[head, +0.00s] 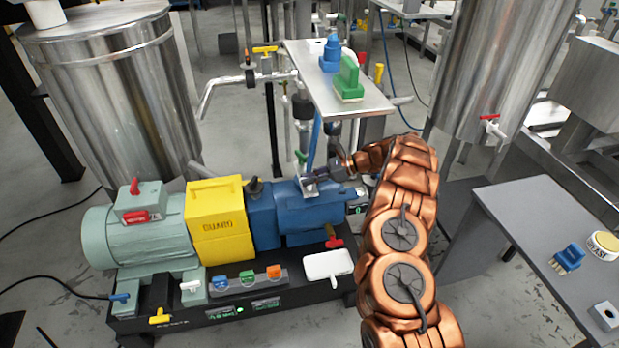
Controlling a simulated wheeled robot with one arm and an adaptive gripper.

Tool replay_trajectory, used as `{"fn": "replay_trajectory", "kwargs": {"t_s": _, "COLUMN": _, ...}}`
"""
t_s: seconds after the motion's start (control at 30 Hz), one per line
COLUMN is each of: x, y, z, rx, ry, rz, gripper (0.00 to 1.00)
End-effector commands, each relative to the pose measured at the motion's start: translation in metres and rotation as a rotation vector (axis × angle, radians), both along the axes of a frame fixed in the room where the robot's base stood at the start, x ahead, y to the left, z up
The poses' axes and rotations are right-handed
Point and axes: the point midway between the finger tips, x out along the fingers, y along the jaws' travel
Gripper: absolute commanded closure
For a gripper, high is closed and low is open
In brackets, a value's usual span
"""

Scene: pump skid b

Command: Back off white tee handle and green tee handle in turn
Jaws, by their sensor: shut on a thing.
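My gripper (309,185) reaches in from the right over the top of the blue pump (318,212). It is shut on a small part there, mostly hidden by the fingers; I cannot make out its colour. A green tee handle (300,157) shows just above and left of the fingertips, by the vertical piping; whether it touches the gripper is unclear. A white tee handle (190,286) stands low on the front of the skid, left of the row of small coloured blocks and well away from my gripper.
A yellow guard (220,222) and a pale green motor (142,238) stand left of the pump. A red tee (333,238) and white tray (328,266) are below my gripper. A metal shelf (310,75) hangs above. A grey table (510,205) is at right.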

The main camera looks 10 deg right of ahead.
Motion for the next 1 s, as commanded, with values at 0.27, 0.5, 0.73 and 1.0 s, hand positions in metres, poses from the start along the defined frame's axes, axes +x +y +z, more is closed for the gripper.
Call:
{"fn": "replay_trajectory", "kwargs": {"t_s": 0.27, "x": 0.0003, "y": -0.0012, "z": -0.0014, "rx": -0.003, "ry": -0.001, "rz": 0.096, "gripper": 1.0}}
{"fn": "replay_trajectory", "kwargs": {"t_s": 0.5, "x": -0.0002, "y": -0.001, "z": -0.0022, "rx": -0.002, "ry": 0.001, "rz": 0.158, "gripper": 1.0}}
{"fn": "replay_trajectory", "kwargs": {"t_s": 0.73, "x": 0.0, "y": -0.0001, "z": -0.0006, "rx": -0.001, "ry": -0.001, "rz": 0.196, "gripper": 1.0}}
{"fn": "replay_trajectory", "kwargs": {"t_s": 1.0, "x": -0.0004, "y": -0.0001, "z": -0.0011, "rx": 0.001, "ry": 0.002, "rz": 0.211, "gripper": 1.0}}
